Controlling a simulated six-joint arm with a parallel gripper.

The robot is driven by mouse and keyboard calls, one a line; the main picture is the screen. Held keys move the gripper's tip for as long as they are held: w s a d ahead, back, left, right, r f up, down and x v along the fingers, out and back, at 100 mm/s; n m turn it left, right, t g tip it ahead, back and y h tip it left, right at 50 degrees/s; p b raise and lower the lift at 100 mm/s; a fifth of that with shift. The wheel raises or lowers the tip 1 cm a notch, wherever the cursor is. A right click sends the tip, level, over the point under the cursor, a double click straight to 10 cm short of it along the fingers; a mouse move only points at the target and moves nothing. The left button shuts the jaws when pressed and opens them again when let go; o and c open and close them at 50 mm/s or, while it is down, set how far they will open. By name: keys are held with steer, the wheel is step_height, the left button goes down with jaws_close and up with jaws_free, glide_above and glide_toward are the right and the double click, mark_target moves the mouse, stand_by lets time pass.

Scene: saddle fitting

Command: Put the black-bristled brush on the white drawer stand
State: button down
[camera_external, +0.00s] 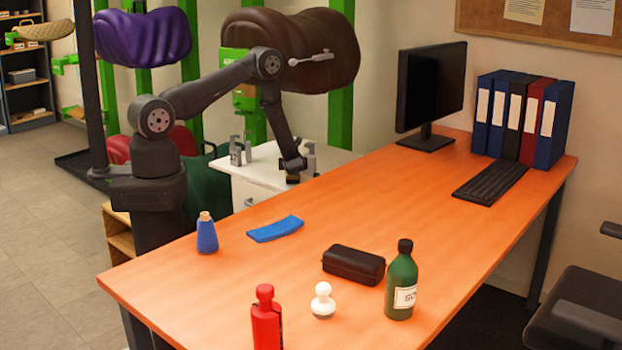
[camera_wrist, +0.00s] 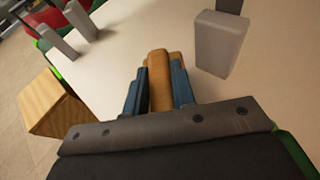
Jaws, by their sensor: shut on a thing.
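My gripper (camera_external: 292,170) is over the white drawer stand (camera_external: 262,172), near the stand's edge beside the orange table. In the wrist view, my gripper's fingers (camera_wrist: 159,88) are shut on the brush (camera_wrist: 159,68), whose brown wooden body shows between them. The brush's dark underside (camera_external: 292,180) shows small below my gripper in the external view. It is at or just above the stand's top; I cannot tell if it touches. The stand's pale top (camera_wrist: 110,75) fills much of the wrist view. The bristles are hidden there.
Grey metal pieces (camera_external: 240,149) stand on the stand's top, and a grey block (camera_wrist: 220,42) stands right of the brush.

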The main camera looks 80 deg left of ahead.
steer(key=shift+f, duration=0.55)
steer(key=c, duration=1.1)
jaws_free()
steer(key=shift+d, duration=0.1)
steer(key=v, duration=1.7)
steer(key=shift+d, duration=0.1)
steer(key=x, duration=1.7)
steer(key=shift+a, duration=0.25)
steer(key=shift+r, duration=0.1)
steer(key=shift+d, duration=0.15)
